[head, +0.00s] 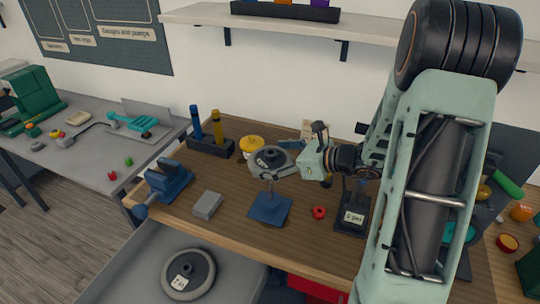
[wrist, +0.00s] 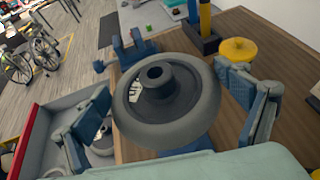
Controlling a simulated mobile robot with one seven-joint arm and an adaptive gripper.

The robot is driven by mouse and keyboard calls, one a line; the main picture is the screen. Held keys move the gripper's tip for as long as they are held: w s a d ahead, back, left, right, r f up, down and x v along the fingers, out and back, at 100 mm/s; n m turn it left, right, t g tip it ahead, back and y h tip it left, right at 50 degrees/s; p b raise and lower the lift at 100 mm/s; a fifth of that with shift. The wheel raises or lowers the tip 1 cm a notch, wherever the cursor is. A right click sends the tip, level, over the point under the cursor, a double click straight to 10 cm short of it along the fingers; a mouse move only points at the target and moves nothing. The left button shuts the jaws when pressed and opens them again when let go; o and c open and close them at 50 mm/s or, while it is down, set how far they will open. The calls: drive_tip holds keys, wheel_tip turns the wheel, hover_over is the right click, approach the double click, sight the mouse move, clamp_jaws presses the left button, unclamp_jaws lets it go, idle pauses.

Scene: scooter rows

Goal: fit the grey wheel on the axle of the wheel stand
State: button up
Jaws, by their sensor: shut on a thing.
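A grey wheel (head: 270,157) with a dark hub is held by my gripper (head: 272,168), roughly flat, above the blue base of the wheel stand (head: 268,210). In the wrist view the wheel (wrist: 128,112) lies between my two fingers (wrist: 166,98), one on each side of its rim. The stand's post shows under the wheel in the head view, and its blue base shows just below the wheel's edge in the wrist view. The axle's top is hidden by the wheel, so I cannot tell whether the hub is around it.
Another wheel with a white label (head: 188,273) lies in the open grey drawer (head: 130,268). A blue vise (head: 168,183), a grey block (head: 207,205), a yellow-lidded tub (head: 251,146), a red ring (head: 319,212) and a dark labelled stand (head: 352,218) surround the wheel stand.

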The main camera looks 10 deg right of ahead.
drive_tip(key=b, duration=0.3)
hover_over(271, 199)
drive_tip(key=shift+w+f, duration=0.15)
drive_tip(key=shift+f, duration=1.1)
drive_tip(key=shift+w+f, duration=0.15)
drive_tip(key=shift+f, duration=1.05)
drive_tip(key=shift+f+b, duration=4.35)
drive_tip(key=shift+f, duration=0.15)
drive_tip(key=o, duration=1.3)
drive_tip(key=shift+c, duration=0.2)
drive_tip(key=shift+s, duration=0.1)
drive_tip(key=v, duration=1.2)
